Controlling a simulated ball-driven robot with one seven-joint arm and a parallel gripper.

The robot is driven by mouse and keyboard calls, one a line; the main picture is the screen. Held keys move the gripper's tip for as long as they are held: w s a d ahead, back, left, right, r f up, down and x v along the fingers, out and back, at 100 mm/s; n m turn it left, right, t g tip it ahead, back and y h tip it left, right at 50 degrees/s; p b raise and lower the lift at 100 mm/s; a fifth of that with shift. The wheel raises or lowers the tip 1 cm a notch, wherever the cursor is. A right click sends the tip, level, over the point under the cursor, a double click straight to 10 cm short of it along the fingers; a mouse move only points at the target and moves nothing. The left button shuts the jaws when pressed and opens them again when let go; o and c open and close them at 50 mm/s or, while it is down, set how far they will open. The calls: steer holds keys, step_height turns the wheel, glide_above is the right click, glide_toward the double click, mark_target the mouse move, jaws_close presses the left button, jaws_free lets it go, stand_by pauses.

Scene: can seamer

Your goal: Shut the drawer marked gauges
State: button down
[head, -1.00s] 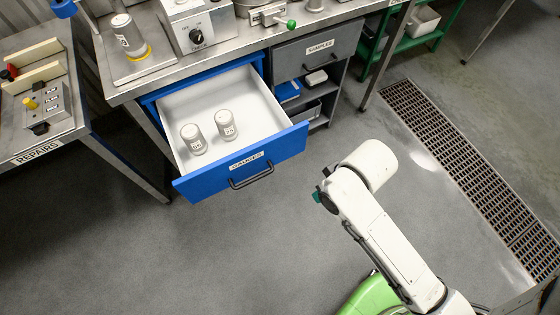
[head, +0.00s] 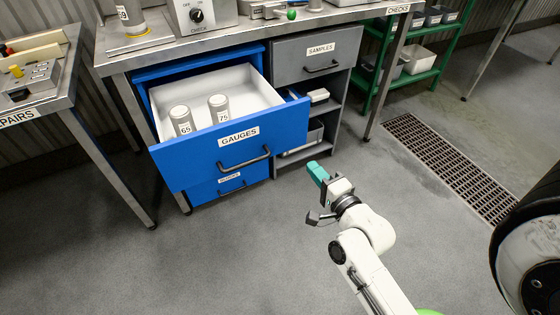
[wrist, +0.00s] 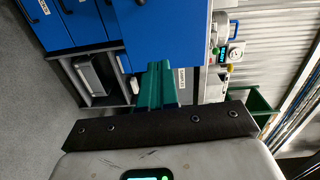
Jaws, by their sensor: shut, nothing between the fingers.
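The drawer marked gauges (head: 205,153) is blue and stands pulled out under the metal bench. Its front has a dark bar handle (head: 244,160). Two grey cylinders labelled 65 (head: 181,121) and 75 (head: 218,109) stand upright inside it. My gripper (head: 317,172) has teal fingers, shut and empty. In the head view it is to the right of the drawer front, apart from it. The teal fingers also show in the wrist view (wrist: 157,85), in front of blue and grey cabinet faces. Which blue face there is the gauges drawer, I cannot tell.
A second blue drawer (head: 203,192) is below. The grey samples drawer (head: 318,55) and open shelves (head: 300,135) stand to the right. A repairs bench (head: 75,90) is at the left and a green rack (head: 405,83) at the right. The floor in front is clear.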

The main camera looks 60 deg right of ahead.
steer(key=m, duration=0.1)
steer(key=b, duration=0.2)
glide_toward(286, 131)
steer(key=shift+h, duration=0.3)
steer(key=x, duration=0.7)
steer(key=shift+a+f, duration=0.15)
steer(key=shift+f, duration=0.05)
